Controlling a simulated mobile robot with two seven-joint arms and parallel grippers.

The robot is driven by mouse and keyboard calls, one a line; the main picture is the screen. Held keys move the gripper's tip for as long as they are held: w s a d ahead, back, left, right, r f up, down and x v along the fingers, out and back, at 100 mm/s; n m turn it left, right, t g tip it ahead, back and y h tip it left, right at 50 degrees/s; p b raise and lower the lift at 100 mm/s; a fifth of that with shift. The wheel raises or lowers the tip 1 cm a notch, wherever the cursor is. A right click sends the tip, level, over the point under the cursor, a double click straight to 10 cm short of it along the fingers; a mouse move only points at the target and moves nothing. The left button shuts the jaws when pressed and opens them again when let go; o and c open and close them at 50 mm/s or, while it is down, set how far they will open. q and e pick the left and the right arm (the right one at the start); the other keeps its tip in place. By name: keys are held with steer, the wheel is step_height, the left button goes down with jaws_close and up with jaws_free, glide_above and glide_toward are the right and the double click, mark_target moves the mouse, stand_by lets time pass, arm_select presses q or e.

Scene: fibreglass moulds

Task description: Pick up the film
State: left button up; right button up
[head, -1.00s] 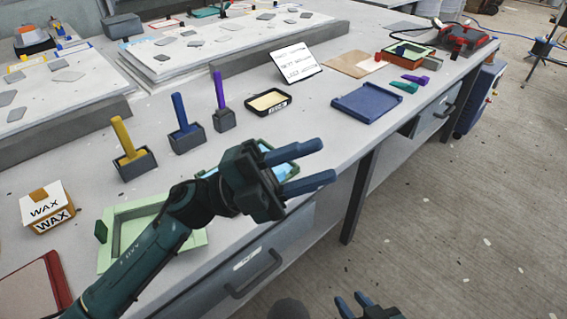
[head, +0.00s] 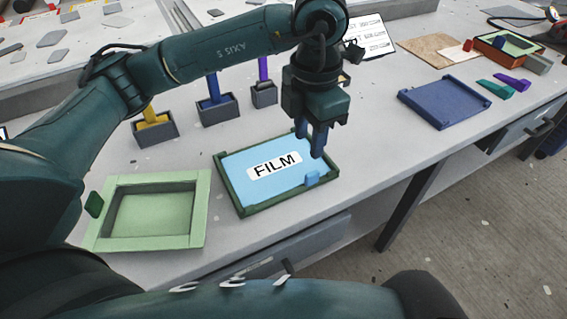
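The film (head: 238,168) is a light blue sheet with a white label reading FILM. It lies flat in a dark green tray (head: 258,208) on the table. A small blue tab (head: 312,178) stands up near the film's right front corner. My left gripper (head: 309,144) points down over the right part of the tray, behind the tab. Its two blue fingers are apart with nothing visible between them; their height above the film is hard to judge. My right gripper is not in view.
A pale green mould (head: 190,240) stands left of the tray. Holders with yellow, blue (head: 218,109) and purple handles stand behind. A blue tray (head: 445,125) lies to the right. Clear tabletop separates the two trays. The table's front edge runs close by.

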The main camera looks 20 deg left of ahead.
arm_select(q)
glide_above(309, 175)
steer(key=f, duration=0.4)
steer(key=shift+s+a+f, duration=0.2)
steer(key=shift+a, duration=0.05)
steer(key=shift+w+d+f+p, duration=0.1)
steer(key=shift+w+f+p, duration=0.05)
steer(key=shift+f, duration=1.15)
steer(key=shift+w+d+f+p, duration=0.1)
steer(key=shift+f+p, duration=0.05)
steer(key=shift+f, duration=1.15)
jaws_close()
